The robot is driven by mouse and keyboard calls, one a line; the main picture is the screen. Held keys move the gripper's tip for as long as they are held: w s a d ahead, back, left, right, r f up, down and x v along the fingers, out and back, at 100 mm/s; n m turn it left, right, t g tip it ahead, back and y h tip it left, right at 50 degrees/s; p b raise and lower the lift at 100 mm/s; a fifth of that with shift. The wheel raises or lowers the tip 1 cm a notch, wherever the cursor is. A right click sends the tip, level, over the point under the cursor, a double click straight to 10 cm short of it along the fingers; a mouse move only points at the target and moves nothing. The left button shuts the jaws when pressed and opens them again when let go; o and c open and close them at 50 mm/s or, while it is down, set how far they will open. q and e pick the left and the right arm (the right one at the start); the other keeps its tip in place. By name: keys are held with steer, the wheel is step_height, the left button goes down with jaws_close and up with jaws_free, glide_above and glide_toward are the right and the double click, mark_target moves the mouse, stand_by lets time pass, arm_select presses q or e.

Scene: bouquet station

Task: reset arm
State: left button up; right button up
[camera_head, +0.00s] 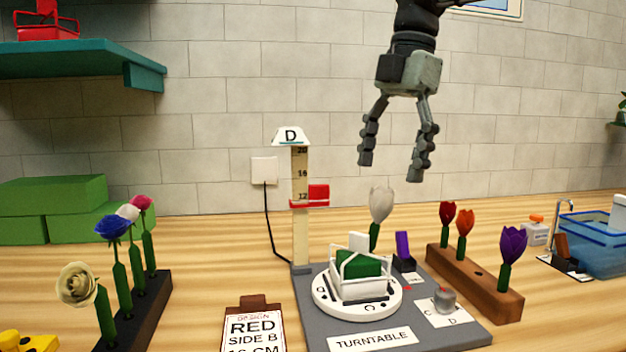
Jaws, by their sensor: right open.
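My right gripper (393,168) hangs in the upper middle of the head view, with its fingers pointing down. It is open and nothing is between its fingers. It is above a white tulip (381,204) and appears clear of it. My left gripper is not in view.
A dark rack (148,306) with several flowers stands left; a brown rack (483,283) with tulips stands right. A measuring post (300,225) with a red slider (318,194) rises beside the turntable. A clipboard sign (252,328) stands in front. A teal shelf (90,60) juts out upper left.

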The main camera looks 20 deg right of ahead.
mark_target(384, 187)
steer(key=shift+a+f, duration=0.15)
steer(key=shift+f, duration=0.8)
steer(key=shift+a+f, duration=0.15)
steer(key=shift+f, duration=0.75)
steer(key=shift+d+r, duration=0.1)
steer(key=shift+r, duration=0.4)
steer(key=r, duration=0.3)
steer(key=shift+d+r, duration=0.2)
steer(key=shift+d, duration=0.1)
steer(key=f, duration=0.4)
steer(key=a+f, duration=0.1)
steer(key=f, duration=0.2)
steer(key=shift+w+b, duration=0.1)
steer(key=shift+b, duration=0.25)
steer(key=shift+r+p, duration=0.3)
steer(key=shift+r, duration=0.65)
steer(key=shift+d+r, duration=0.1)
steer(key=shift+r, duration=0.4)
